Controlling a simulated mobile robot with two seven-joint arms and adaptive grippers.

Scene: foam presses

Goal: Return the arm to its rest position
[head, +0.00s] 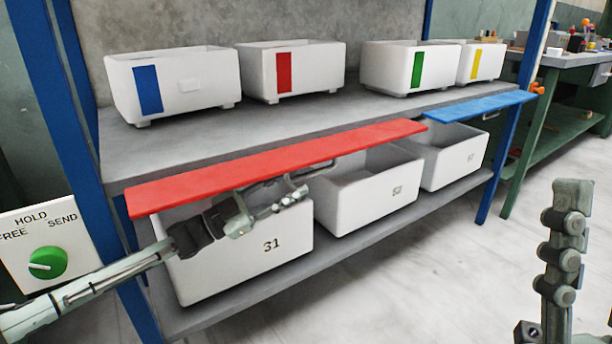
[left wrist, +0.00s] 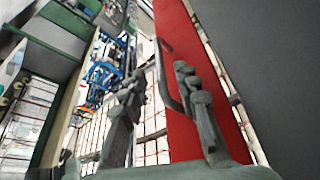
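My left arm comes in from the left in the head view. My left gripper (head: 290,195) is just below the long red board (head: 270,160) on the shelf front, in front of the white bin marked 31 (head: 240,262). In the left wrist view its two fingers (left wrist: 165,95) stand apart. A thin grey bent handle (left wrist: 168,78) shows between them, beside the red board (left wrist: 205,110); I see no grip on it. My right gripper (head: 562,235) shows partly at the right edge, upright and grey, over the floor; its opening cannot be made out.
White bins with blue (head: 148,90), red (head: 284,72), green (head: 417,69) and yellow (head: 475,62) labels stand on the upper shelf. A blue board (head: 480,104) is at the right. A green knob (head: 47,262) sits on a panel at left. The floor (head: 420,290) is clear.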

